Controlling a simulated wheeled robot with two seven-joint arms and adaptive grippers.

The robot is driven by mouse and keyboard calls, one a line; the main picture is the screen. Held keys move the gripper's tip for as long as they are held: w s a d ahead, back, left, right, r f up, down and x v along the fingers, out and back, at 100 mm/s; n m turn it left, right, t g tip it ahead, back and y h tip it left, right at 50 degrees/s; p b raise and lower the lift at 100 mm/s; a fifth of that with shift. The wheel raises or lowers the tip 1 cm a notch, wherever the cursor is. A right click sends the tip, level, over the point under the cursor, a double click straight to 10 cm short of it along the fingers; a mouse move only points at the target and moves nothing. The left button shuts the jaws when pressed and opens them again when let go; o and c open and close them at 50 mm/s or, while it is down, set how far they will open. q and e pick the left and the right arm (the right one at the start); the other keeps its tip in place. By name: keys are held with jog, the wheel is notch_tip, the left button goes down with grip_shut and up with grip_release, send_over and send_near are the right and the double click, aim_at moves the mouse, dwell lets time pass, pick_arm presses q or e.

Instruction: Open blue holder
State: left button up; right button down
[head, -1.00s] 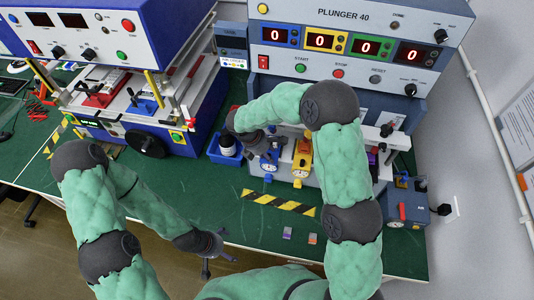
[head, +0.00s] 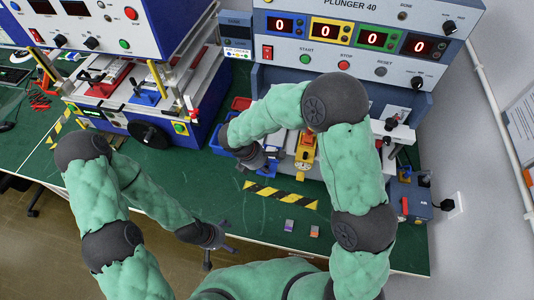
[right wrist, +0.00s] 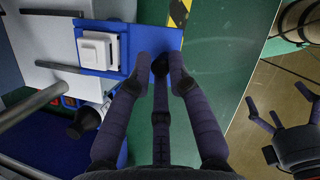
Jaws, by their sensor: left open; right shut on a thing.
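The blue holder (right wrist: 120,32) shows in the right wrist view as a blue plate with a white square block (right wrist: 98,52) on it and a dark knob (right wrist: 160,63) at its near edge. My right gripper (right wrist: 161,68) is shut on this knob, its fingertips around it. In the head view my right gripper (head: 262,157) sits left of the yellow holder (head: 305,152) and hides most of the blue holder. My left gripper (head: 212,243) is open and empty beyond the table's front edge; it also shows in the right wrist view (right wrist: 272,120).
The Plunger 40 panel (head: 350,45) stands behind the holders. A blue bin (head: 216,145) is left of my right gripper. A black-and-yellow strip (head: 280,195) and two small blocks (head: 289,226) lie on the green table (head: 180,180). A small blue device (head: 410,200) stands at right.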

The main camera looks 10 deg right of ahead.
jog(key=shift+s+a, duration=0.1)
jog(key=shift+s, duration=0.45)
jog(key=c, duration=1.2)
grip_release()
jog(key=shift+a+r, duration=0.1)
jog(key=shift+r, duration=0.15)
jog(key=v, duration=1.1)
jog(key=shift+a+r, duration=0.15)
jog(key=shift+r, duration=0.05)
